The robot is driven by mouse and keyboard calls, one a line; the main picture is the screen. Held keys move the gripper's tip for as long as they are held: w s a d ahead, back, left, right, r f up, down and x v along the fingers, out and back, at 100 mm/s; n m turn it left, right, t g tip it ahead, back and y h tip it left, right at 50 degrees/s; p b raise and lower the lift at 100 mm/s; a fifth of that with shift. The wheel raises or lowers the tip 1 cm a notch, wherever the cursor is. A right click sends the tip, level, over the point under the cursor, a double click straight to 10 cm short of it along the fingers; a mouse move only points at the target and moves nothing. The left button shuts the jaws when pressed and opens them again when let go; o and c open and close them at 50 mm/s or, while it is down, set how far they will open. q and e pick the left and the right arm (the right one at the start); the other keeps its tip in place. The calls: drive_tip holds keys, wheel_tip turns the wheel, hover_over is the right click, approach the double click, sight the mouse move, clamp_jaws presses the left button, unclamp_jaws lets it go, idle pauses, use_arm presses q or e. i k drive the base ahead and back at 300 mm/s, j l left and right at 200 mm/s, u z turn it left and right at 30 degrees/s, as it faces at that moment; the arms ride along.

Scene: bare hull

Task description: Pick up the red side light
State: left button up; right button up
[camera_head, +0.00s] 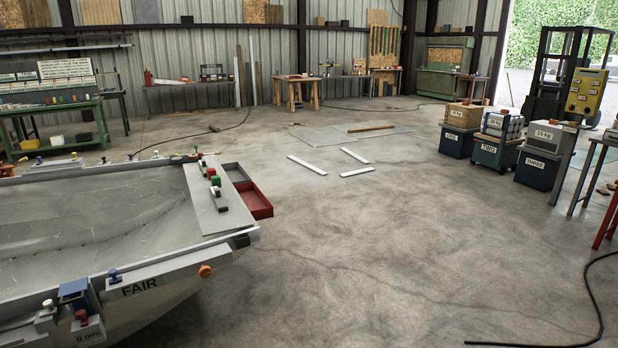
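A small red piece (211,172), which may be the red side light, stands on the grey board (206,216) across the near end of the hull. It is too small to make out in detail. A small green piece (216,181) stands close beside it, with dark and grey small parts in the same row. Neither of my grippers shows in the head view.
The grey hull (150,278) fills the lower left, with fittings along its rim. A red tray (256,201) sits at the board's right edge. White strips (306,165) lie on the floor.

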sight(211, 172)
drive_tip(key=i, duration=5.4)
